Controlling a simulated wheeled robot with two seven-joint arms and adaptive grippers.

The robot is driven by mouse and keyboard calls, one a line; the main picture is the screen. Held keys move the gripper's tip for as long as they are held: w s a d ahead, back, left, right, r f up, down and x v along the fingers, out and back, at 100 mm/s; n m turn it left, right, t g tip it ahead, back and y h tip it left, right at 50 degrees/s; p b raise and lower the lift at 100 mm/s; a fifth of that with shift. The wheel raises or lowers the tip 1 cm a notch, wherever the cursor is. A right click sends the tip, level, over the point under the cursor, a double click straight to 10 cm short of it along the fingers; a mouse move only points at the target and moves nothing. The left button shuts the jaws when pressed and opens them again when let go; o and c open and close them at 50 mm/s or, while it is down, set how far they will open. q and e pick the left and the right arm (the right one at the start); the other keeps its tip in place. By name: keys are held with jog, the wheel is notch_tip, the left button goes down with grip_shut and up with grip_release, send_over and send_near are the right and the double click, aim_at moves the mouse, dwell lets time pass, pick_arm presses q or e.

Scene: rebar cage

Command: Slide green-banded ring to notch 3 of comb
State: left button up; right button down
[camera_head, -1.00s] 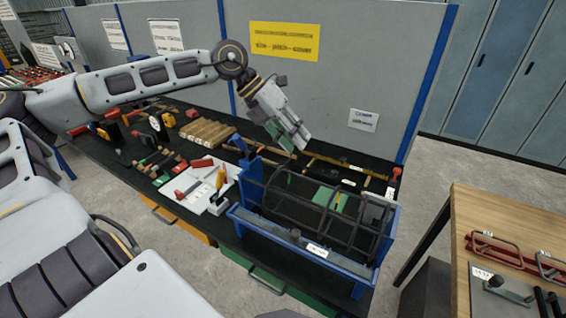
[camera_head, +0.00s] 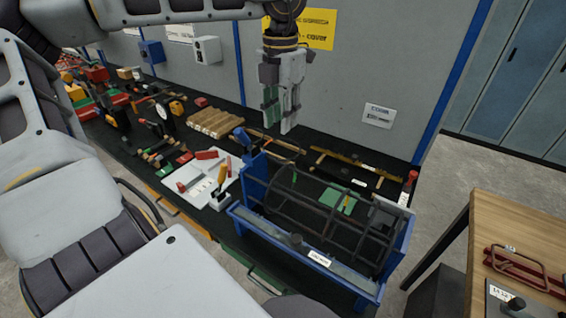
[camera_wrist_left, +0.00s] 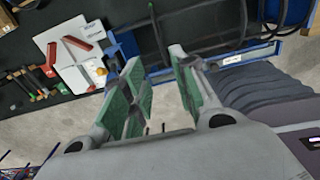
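The rebar cage (camera_head: 330,222), dark rings joined by long bars, lies in a blue stand (camera_head: 250,190) on the bench. A small green mark (camera_head: 294,181) shows near its left end, perhaps the band of the green-banded ring. The comb and its notches cannot be made out. My left gripper (camera_head: 282,128) points down, above and behind the cage's left end, apart from it. In the left wrist view its green-padded fingers (camera_wrist_left: 156,58) are apart with nothing between them. Part of the cage (camera_wrist_left: 190,25) shows beyond them. My right gripper is not in view.
A white board (camera_head: 208,185) with red pieces and a yellow-handled tool lies left of the stand. A green block (camera_head: 335,199) shows through the cage. A grey partition (camera_head: 350,70) stands behind the bench. A wooden table (camera_head: 530,240) is at right.

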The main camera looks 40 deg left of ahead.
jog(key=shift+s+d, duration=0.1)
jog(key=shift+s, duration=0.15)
pick_arm(q)
jog(key=shift+f, duration=0.2)
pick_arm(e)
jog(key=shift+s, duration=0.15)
pick_arm(q)
notch_tip(320, 180, down, 11)
jog(key=shift+f, duration=1.2)
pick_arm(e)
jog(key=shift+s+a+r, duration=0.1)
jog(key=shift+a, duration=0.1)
